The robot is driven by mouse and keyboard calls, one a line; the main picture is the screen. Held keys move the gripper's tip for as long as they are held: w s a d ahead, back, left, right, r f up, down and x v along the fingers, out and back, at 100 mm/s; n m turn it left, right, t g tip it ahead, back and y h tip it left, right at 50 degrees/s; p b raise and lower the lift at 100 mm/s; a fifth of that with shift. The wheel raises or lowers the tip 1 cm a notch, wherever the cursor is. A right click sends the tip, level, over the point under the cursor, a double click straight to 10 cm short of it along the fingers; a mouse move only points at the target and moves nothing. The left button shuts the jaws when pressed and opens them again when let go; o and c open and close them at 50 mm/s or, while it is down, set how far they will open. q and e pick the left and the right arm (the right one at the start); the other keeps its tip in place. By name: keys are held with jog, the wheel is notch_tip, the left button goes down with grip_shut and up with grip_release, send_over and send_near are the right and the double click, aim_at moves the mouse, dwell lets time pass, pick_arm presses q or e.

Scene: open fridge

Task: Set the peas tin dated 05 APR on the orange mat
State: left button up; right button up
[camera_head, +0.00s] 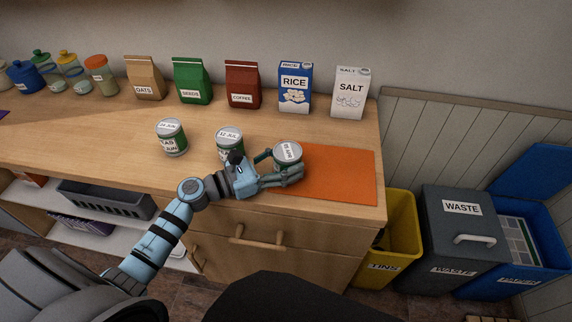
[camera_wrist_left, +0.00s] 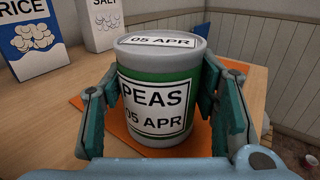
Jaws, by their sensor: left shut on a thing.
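The peas tin dated 05 APR (camera_wrist_left: 158,85) has a green and white label and stands upright between the fingers of my left gripper (camera_head: 279,168). In the head view the tin (camera_head: 288,151) is at the left part of the orange mat (camera_head: 335,172). In the left wrist view the orange mat (camera_wrist_left: 80,103) shows below and behind the tin. I cannot tell whether the tin's base touches the mat. Two similar tins stand on the counter to the left, one dated 12 JUL (camera_head: 229,140) and one with a JUN date (camera_head: 171,137). My right gripper is not in view.
Along the wall stand the salt carton (camera_head: 349,95), rice carton (camera_head: 295,90), coffee bag (camera_head: 243,85), seeds bag (camera_head: 192,82), oats bag (camera_head: 144,78) and several jars. Right of the counter are a yellow tins bin (camera_head: 402,232), a waste bin (camera_head: 462,235) and a blue paper bin (camera_head: 541,245).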

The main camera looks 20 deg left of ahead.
pick_arm(q)
jog(key=o, duration=1.1)
jog(key=shift+f, duration=0.1)
jog(key=o, duration=0.4)
jog(key=shift+o, duration=0.2)
